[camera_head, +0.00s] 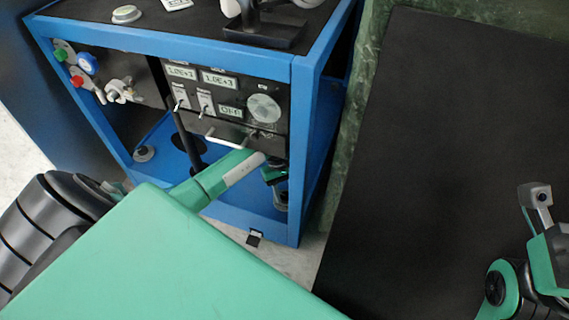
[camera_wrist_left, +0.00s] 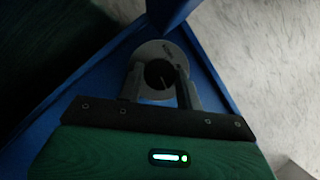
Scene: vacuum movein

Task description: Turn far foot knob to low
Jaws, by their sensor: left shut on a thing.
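The foot knob is a dark round knob (camera_wrist_left: 158,74) on a pale disc with small markings, low in a corner of the blue frame in the left wrist view. My left gripper (camera_wrist_left: 159,84) has one finger on each side of it and is shut on it. In the head view my left gripper (camera_head: 276,176) reaches down inside the lower right front corner of the cart, and the knob is largely hidden there. The knob's exact setting is too dark to read. Part of my right arm shows at the right edge; its fingertips are not clear.
The blue cart frame (camera_head: 297,150) has a post close to my left gripper. A panel (camera_head: 228,105) with displays, switches and a handle is just above. Another foot knob (camera_head: 144,154) sits at the left corner. A black surface (camera_head: 430,130) lies to the right.

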